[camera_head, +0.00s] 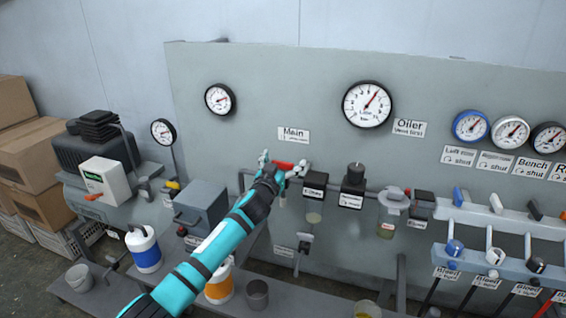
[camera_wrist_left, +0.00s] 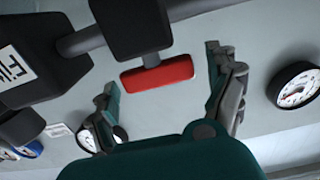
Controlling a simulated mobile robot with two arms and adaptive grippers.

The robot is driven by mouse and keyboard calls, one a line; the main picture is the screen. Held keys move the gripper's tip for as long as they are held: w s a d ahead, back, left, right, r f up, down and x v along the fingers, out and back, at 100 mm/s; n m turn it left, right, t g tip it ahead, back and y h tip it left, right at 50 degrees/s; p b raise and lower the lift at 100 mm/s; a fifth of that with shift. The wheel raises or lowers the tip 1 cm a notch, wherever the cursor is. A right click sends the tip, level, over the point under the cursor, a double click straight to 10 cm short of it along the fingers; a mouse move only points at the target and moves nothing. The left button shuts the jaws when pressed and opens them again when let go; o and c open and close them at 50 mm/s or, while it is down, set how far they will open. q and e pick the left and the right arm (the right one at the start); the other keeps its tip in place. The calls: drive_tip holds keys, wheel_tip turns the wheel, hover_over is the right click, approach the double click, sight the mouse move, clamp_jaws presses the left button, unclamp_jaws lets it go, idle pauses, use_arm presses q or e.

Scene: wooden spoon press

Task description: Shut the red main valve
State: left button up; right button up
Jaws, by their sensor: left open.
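The red main valve handle (camera_head: 284,165) sits on the pipe just below the "Main" label (camera_head: 293,134). In the left wrist view the red handle (camera_wrist_left: 157,76) lies crosswise on its stem under a dark valve body. My left gripper (camera_head: 285,170) is at the valve, and its fingers hide part of it. In the left wrist view my left gripper (camera_wrist_left: 165,95) is open, with one finger on each side of the handle and gaps between. My right gripper is not in view.
To the right on the same pipe are the filter unit (camera_head: 314,192), a black-knobbed regulator (camera_head: 352,185) and the oiler (camera_head: 391,205). Gauges hang above, including a large line gauge (camera_head: 367,104). A grey toolbox (camera_head: 201,205) and bottles stand below left.

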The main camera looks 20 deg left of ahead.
use_arm(q)
drive_tip(key=shift+c, duration=0.3)
drive_tip(key=c, duration=1.1)
drive_tip(key=m+h+p, duration=0.1)
drive_tip(key=h+p, duration=0.1)
drive_tip(key=p, duration=0.1)
drive_tip(key=m+h+p, duration=0.1)
drive_tip(key=shift+a+r+m+g+h+p, duration=0.15)
drive_tip(key=shift+r+m+g+h+p, duration=0.15)
drive_tip(key=shift+h, duration=0.1)
drive_tip(key=shift+c, duration=0.2)
drive_tip(key=shift+w+m+h+p, duration=0.1)
drive_tip(key=shift+m+h+p, duration=0.25)
drive_tip(key=shift+h, duration=0.25)
drive_tip(key=shift+f+m+g+h, duration=0.15)
drive_tip(key=shift+m+g+h, duration=0.3)
drive_tip(key=shift+h, duration=0.25)
drive_tip(key=shift+f+m+g+h+b, duration=0.25)
drive_tip(key=shift+m+g+h+b, duration=0.2)
drive_tip(key=shift+m+h, duration=0.4)
drive_tip(key=m+g+h+b, duration=0.2)
drive_tip(key=h+b, duration=0.1)
drive_tip(key=b, duration=0.1)
drive_tip(key=shift+f, duration=0.15)
drive_tip(key=shift+r+m+g+h+b, duration=0.2)
drive_tip(key=shift+m+g+h+b, duration=0.35)
drive_tip(key=shift+g+h+b, duration=0.2)
